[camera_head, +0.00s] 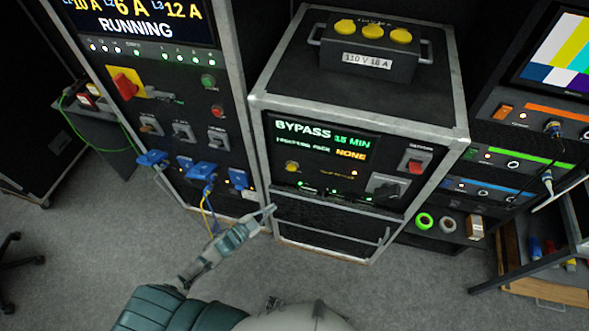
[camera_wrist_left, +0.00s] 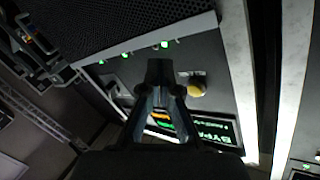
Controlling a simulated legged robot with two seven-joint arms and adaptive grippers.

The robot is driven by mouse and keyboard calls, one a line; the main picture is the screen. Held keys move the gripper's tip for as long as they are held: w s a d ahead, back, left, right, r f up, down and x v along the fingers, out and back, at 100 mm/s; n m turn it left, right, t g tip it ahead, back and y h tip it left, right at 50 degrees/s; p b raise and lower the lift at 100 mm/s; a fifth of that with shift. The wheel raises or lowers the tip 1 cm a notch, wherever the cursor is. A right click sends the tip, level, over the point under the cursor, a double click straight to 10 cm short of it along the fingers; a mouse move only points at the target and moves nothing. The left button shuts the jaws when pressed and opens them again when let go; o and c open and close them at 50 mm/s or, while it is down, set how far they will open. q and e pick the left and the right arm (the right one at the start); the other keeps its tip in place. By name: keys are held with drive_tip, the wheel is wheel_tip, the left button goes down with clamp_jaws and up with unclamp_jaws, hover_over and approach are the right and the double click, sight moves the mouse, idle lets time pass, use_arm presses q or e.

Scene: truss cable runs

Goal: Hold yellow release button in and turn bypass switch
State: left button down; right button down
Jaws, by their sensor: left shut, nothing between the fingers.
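The bypass panel (camera_head: 330,140) is the front of the rack box in the middle of the head view, with a lit screen reading BYPASS. The yellow release button (camera_head: 292,167) sits at its lower left. A grey rotary switch (camera_head: 385,186), which looks like the bypass switch, is at its lower right. My left gripper (camera_head: 270,211) is shut and empty, below and left of the button in the head view. In the left wrist view the closed fingers (camera_wrist_left: 160,70) show beside the yellow button (camera_wrist_left: 197,87), apart from it in the picture. The right gripper is not in view.
A red switch (camera_head: 416,166) sits above the grey one. A grey box with yellow caps (camera_head: 370,50) stands on the rack. Left is a power cabinet with a red-yellow switch (camera_head: 126,84) and blue plugs (camera_head: 203,171). A bar handle (camera_head: 330,233) crosses the rack front.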

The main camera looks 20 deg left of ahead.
sight(291, 168)
use_arm(q)
drive_tip(key=s+d+r+m+h, duration=0.1)
drive_tip(key=d+r+m+h, duration=0.15)
drive_tip(key=r, duration=0.35)
drive_tip(key=s+d+r+m+h, duration=0.1)
drive_tip(key=d+r+m+h, duration=0.15)
drive_tip(key=r, duration=0.35)
drive_tip(key=w+a, duration=0.1)
drive_tip(key=w, duration=0.8)
drive_tip(key=shift+g, duration=0.4)
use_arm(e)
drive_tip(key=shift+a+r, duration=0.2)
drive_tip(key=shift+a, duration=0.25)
use_arm(q)
drive_tip(key=shift+w+d+r, duration=0.1)
drive_tip(key=shift+d, duration=0.35)
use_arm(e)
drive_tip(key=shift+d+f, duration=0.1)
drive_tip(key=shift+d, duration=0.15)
use_arm(q)
drive_tip(key=shift+a, duration=0.35)
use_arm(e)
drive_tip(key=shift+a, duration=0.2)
